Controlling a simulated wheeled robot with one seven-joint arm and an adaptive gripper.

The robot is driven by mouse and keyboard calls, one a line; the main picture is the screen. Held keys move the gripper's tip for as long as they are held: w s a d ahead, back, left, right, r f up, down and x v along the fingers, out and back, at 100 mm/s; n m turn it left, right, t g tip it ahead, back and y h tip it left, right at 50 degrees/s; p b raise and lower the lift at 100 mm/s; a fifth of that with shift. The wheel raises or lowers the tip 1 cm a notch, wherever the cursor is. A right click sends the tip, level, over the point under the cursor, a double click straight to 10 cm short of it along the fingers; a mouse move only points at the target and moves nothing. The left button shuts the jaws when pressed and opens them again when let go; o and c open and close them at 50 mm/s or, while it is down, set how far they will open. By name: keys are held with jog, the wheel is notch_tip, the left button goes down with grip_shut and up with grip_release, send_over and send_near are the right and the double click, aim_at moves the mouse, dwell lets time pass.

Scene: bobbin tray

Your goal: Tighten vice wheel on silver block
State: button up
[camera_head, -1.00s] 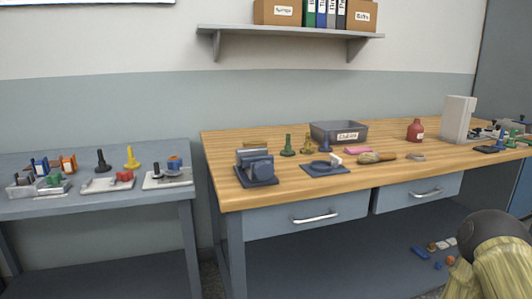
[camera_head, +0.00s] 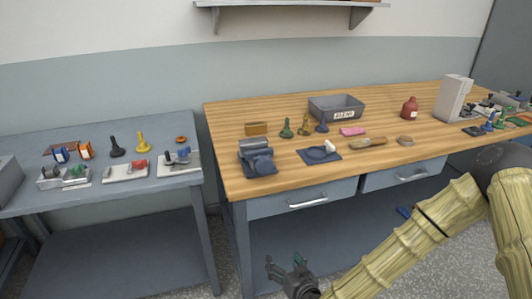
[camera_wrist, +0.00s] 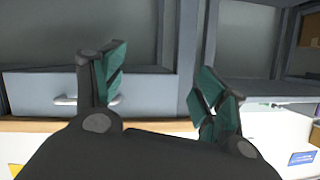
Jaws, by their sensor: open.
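A dark blue-grey vice (camera_head: 257,163) stands at the front left of the wooden bench. Its rounded front part faces me; I cannot clearly tell a wheel or a silver block in it at this size. My gripper (camera_head: 286,262) is open and empty, low in front of the bench, below the bench top and below the vice. In the wrist view my gripper (camera_wrist: 160,72) shows two teal-padded fingers spread apart with nothing between them. The vice does not show in the wrist view.
A grey table (camera_head: 100,193) with fixtures stands left. A drawer handle (camera_head: 307,201) juts below the bench top.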

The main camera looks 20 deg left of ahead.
aim_at(266, 169)
jog(key=w+a+r+t+p, duration=0.1)
jog(key=w+a+r+p, duration=0.15)
jog(key=r, duration=0.55)
jog(key=w+a+r+t+y+p, duration=0.1)
jog(key=w+r+t+p, duration=0.15)
jog(key=r, duration=0.45)
jog(key=w+a+r+t+p, duration=0.15)
jog(key=r+p, duration=0.25)
jog(key=r, duration=0.4)
jog(key=shift+g, duration=0.4)
jog(key=p+x, duration=0.1)
jog(key=x, duration=0.3)
jog(key=p+x, duration=0.1)
jog(key=x, duration=0.4)
jog(key=shift+w+d+p, duration=0.15)
jog(key=shift+w+p, duration=0.15)
jog(key=shift+p, duration=0.05)
jog(key=shift+x, duration=0.95)
jog(key=shift+f, duration=0.1)
jog(key=c, duration=1)
